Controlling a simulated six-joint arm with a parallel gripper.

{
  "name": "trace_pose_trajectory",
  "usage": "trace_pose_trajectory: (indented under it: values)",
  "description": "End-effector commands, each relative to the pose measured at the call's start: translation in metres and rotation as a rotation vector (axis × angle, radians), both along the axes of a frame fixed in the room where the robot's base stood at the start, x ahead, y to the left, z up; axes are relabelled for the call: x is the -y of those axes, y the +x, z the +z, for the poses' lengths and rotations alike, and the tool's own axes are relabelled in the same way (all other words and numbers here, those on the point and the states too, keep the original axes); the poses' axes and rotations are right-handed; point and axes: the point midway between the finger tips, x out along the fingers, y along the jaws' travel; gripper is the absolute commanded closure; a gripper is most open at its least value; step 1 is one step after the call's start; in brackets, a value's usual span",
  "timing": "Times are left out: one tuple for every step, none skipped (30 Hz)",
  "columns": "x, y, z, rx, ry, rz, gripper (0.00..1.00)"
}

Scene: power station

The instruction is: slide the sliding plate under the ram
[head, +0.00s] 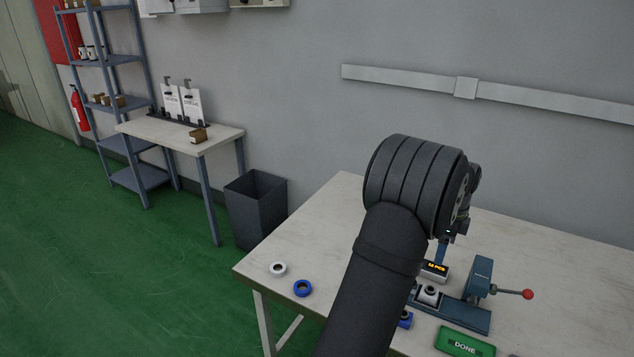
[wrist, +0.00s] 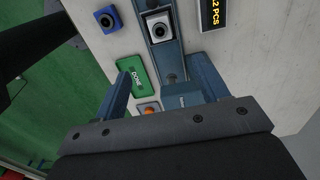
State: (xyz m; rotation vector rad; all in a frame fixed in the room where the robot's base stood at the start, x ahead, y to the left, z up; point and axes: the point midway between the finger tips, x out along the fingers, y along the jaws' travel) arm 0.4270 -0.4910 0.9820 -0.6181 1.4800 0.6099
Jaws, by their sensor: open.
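The press (head: 479,278) stands on the table, with a blue base and a lever ending in a red ball (head: 528,294). In the wrist view the sliding plate (wrist: 153,15) is at the top, apart from the upright (wrist: 181,101). My gripper (wrist: 162,82) is open, its two blue fingers spread either side of the upright, with nothing visibly held. In the head view my arm hides most of it. The ram's underside cannot be made out.
A green DONE tray (head: 464,342) lies beside the base on the near side. A counter display (head: 434,271) stands behind the channel. A blue block (wrist: 107,19) sits near the plate. A white ring (head: 278,268) and blue ring (head: 302,288) lie on the clear left table.

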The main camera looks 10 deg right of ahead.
Motion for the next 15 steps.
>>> trace_pose_trajectory:
  values:
    - [0.0,0.0,0.0,0.0,0.0,0.0,0.43]
    - [0.0,0.0,0.0,-0.001,-0.001,0.001,0.49]
    - [-0.001,0.001,-0.001,-0.004,-0.001,0.006,0.57]
    - [-0.002,0.002,-0.002,-0.009,-0.004,0.014,0.63]
    - [-0.004,0.003,-0.004,-0.016,-0.007,0.025,0.69]
    - [-0.008,0.006,-0.007,-0.03,-0.016,0.048,0.77]
    - [-0.011,0.008,-0.01,-0.043,-0.024,0.07,0.82]
    - [-0.015,0.011,-0.014,-0.061,-0.034,0.099,0.88]
    - [-0.021,0.016,-0.019,-0.089,-0.051,0.143,0.96]
    - [-0.027,0.02,-0.024,-0.113,-0.065,0.184,1.0]
    - [-0.033,0.024,-0.029,-0.14,-0.081,0.229,1.0]
    - [-0.041,0.03,-0.036,-0.176,-0.106,0.294,1.0]
    - [-0.048,0.035,-0.04,-0.206,-0.127,0.348,1.0]
    - [-0.055,0.04,-0.045,-0.236,-0.147,0.403,1.0]
    - [-0.064,0.047,-0.051,-0.275,-0.174,0.477,1.0]
